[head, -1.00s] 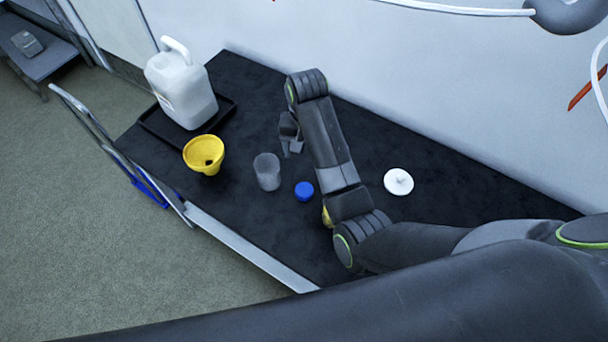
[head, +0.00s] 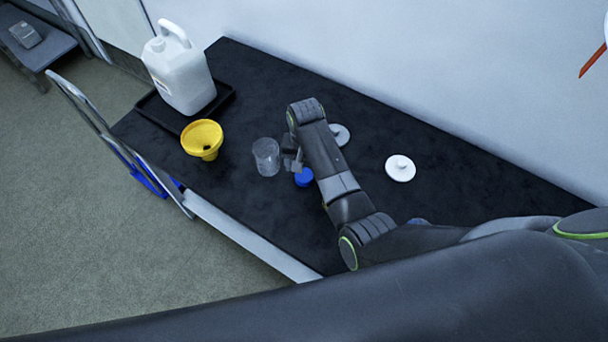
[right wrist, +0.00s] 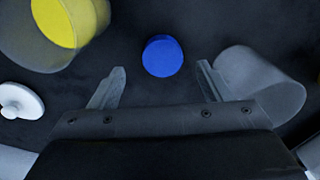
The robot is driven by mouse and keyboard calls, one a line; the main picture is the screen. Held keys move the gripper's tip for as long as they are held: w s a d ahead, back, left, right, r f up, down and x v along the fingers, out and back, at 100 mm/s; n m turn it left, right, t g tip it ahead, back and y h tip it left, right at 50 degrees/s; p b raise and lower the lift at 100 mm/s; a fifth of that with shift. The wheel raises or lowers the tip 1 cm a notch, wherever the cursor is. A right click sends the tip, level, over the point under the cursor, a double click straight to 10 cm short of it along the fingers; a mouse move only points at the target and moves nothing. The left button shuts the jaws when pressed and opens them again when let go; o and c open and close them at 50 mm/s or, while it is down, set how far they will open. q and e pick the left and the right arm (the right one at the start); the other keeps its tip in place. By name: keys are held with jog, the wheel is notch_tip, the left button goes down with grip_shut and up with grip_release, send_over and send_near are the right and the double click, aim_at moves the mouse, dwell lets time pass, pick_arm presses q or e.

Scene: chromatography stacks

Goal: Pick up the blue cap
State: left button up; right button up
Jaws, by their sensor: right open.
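The blue cap (head: 303,178) lies on the black bench top, just to the right of a clear beaker (head: 266,157). My right gripper (head: 292,158) is right beside the cap on its far side, partly hidden by my arm. In the right wrist view the gripper (right wrist: 159,80) is open and empty, its two fingers apart. The blue cap (right wrist: 162,56) shows whole just beyond the fingertips, in line with the gap between them. Whether a finger touches it cannot be told. My left gripper is not in view.
The clear beaker (right wrist: 262,82) lies close to the right finger in the wrist view. A yellow item in a clear vessel (right wrist: 57,22) and a white lid (right wrist: 20,101) are at left. A yellow funnel (head: 202,138) and a white jug (head: 181,75) on a black tray stand further left.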

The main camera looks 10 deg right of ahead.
aim_at(304, 175)
jog(key=shift+w+a+f, duration=0.1)
jog(key=shift+a+f, duration=0.05)
jog(key=shift+f, duration=2.1)
jog(key=c, duration=1.1)
jog(key=shift+o, duration=0.2)
